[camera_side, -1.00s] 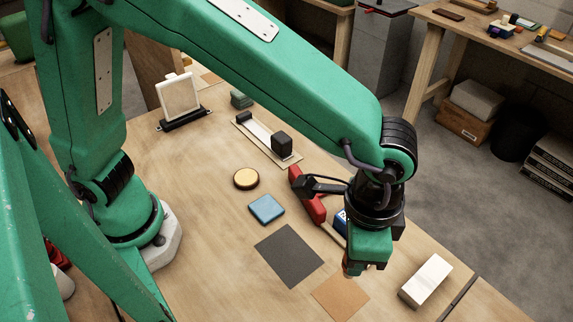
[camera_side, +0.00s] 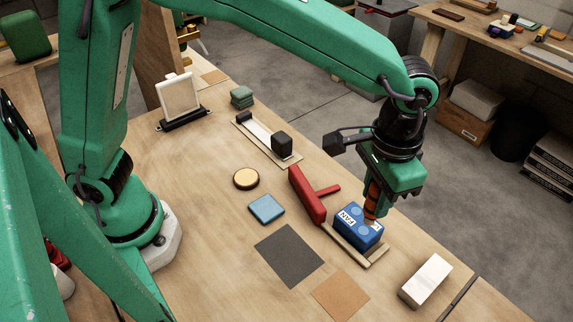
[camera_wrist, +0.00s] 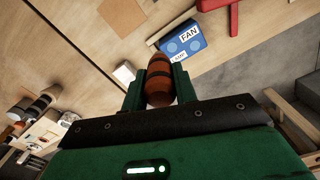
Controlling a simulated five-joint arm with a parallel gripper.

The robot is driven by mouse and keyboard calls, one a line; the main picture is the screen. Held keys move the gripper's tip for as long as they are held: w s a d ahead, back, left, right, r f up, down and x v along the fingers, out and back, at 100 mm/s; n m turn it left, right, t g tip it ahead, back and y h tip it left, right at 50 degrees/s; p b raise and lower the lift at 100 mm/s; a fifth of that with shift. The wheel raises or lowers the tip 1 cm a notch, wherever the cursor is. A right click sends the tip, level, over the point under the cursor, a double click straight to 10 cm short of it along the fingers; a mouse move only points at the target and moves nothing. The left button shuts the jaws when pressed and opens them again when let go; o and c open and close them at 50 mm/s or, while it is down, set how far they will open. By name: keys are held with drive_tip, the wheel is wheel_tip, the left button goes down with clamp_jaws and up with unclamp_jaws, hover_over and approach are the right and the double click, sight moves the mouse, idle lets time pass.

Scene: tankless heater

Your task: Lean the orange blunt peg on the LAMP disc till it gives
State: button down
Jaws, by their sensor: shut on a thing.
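A blue box (camera_side: 357,226) with pale round discs and a white FAN label stands in a wooden frame. In the wrist view the blue box (camera_wrist: 196,47) shows the FAN label and a LAMP label (camera_wrist: 179,57) on opposite sides of its discs. My gripper (camera_side: 376,188) is shut on the orange blunt peg (camera_side: 372,205), which has dark bands. The peg points down, its tip over the right end of the box, partly covering a second label. I cannot tell if it touches. The wrist view shows the peg (camera_wrist: 160,82) between the fingers (camera_wrist: 160,88).
A red T-shaped piece (camera_side: 308,196) lies just left of the box. A white block (camera_side: 426,281) sits to the front right. Flat dark (camera_side: 288,256) and tan (camera_side: 341,296) squares lie in front. A blue pad (camera_side: 266,209) and a gold disc (camera_side: 246,179) are farther left.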

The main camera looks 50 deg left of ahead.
drive_tip(key=shift+w+a+r+n, duration=0.15)
drive_tip(key=shift+w+a+n, duration=0.25)
drive_tip(key=shift+w, duration=0.2)
drive_tip(key=shift+w+a+r+n, duration=0.15)
drive_tip(key=shift+w+a+n, duration=0.2)
drive_tip(key=shift+w, duration=0.2)
drive_tip(key=shift+f, duration=0.2)
hover_over(364, 231)
drive_tip(key=shift+f, duration=3.25)
drive_tip(key=shift+f, duration=0.65)
drive_tip(key=shift+r, duration=0.1)
wheel_tip(364, 231, up, 7)
drive_tip(key=shift+a, duration=0.1)
idle(0.7)
